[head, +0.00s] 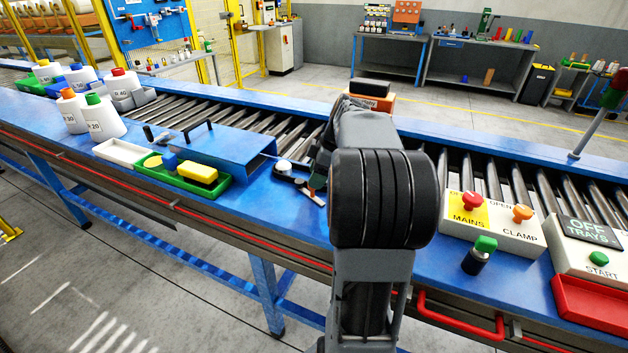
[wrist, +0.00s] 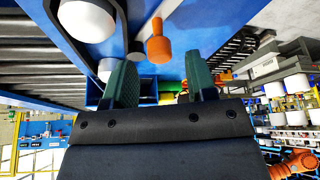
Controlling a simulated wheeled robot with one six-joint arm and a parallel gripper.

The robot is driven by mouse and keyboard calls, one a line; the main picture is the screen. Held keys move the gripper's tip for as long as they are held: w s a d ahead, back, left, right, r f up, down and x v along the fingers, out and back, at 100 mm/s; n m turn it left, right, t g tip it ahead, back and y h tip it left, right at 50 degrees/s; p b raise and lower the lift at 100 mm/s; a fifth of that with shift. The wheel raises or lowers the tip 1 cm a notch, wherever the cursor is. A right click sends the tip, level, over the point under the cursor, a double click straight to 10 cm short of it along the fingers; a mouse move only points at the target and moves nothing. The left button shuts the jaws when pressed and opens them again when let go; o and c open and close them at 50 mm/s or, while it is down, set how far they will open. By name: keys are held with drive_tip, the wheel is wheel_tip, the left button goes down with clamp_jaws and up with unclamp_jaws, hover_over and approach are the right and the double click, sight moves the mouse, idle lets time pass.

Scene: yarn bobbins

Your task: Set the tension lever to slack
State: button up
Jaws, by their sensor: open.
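A white round knob (head: 284,166) on a dark arm stands at the right end of the blue housing (head: 232,150); it may be the tension lever, but its setting cannot be read. In the wrist view a large white knob (wrist: 88,18), a smaller white one (wrist: 107,69) and an orange peg (wrist: 158,42) show beyond the fingers; I cannot tell which is the lever. My gripper (wrist: 160,80) is open, with its two green fingers apart and nothing between them. In the head view my arm hides most of the gripper, close right of the white knob.
A green tray (head: 183,184) with a yellow block and a white tray (head: 120,152) lie left of the housing. Several white bottles (head: 103,118) stand at far left. Right of my arm are the mains and clamp box (head: 490,230), a green-topped black post (head: 480,256) and a red tray (head: 592,304).

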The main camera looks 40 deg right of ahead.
drive_tip(key=shift+x, duration=1.2)
drive_tip(key=shift+c, duration=0.5)
clamp_jaws()
